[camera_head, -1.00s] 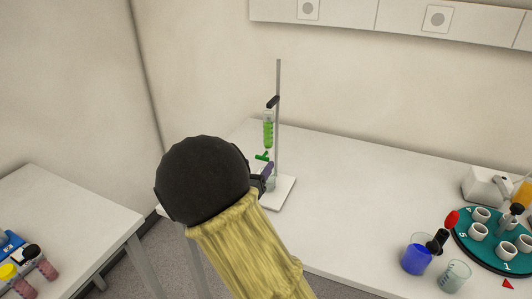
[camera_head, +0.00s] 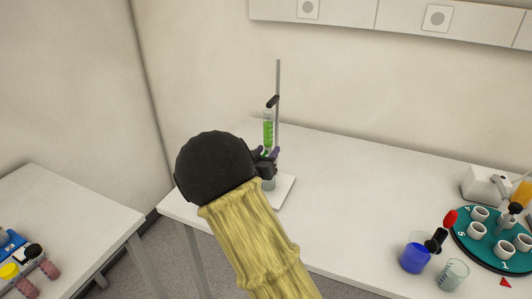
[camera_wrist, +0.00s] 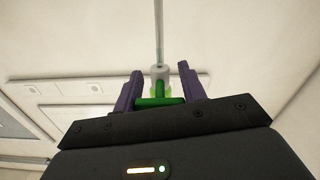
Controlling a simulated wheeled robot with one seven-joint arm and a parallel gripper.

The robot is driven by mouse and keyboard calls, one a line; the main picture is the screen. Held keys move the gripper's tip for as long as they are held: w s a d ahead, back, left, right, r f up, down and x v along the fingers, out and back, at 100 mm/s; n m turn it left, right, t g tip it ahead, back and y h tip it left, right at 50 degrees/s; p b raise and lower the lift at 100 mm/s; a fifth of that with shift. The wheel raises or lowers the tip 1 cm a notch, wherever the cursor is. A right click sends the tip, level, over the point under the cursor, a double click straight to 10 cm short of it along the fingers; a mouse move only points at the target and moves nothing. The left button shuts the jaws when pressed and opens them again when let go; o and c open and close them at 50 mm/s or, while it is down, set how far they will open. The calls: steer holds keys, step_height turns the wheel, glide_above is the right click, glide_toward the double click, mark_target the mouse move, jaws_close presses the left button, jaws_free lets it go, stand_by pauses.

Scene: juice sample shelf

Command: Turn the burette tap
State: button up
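The burette (camera_head: 268,131), a clear tube with green liquid, stands upright on a stand (camera_head: 278,90) with a pale base plate on the bench. In the wrist view its green tap (camera_wrist: 158,102) lies crosswise between the two purple fingers of my gripper (camera_wrist: 160,88). The fingers stand apart on both sides of the tap, with a small gap visible, so my gripper looks open around it. In the head view my gripper (camera_head: 266,158) is at the burette's lower end and hides the tap. A beaker (camera_head: 268,183) shows partly beneath the burette.
The bench (camera_head: 345,195) is clear between the stand and the items at right. There stand a beaker of blue liquid (camera_head: 415,258), an empty-looking beaker (camera_head: 453,273) and a green turntable with white cups (camera_head: 463,240). The wall (camera_head: 350,90) is close behind.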

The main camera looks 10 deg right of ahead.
steer(key=shift+c, duration=0.5)
steer(key=shift+f, duration=0.1)
steer(key=m+b, duration=0.2)
steer(key=b, duration=0.1)
steer(key=shift+f+m, duration=0.2)
steer(key=shift+m, duration=0.1)
steer(key=shift+m+b, duration=0.8)
steer(key=shift+b, duration=0.1)
steer(key=shift+r+m, duration=0.25)
steer(key=shift+m, duration=0.25)
steer(key=o, duration=1)
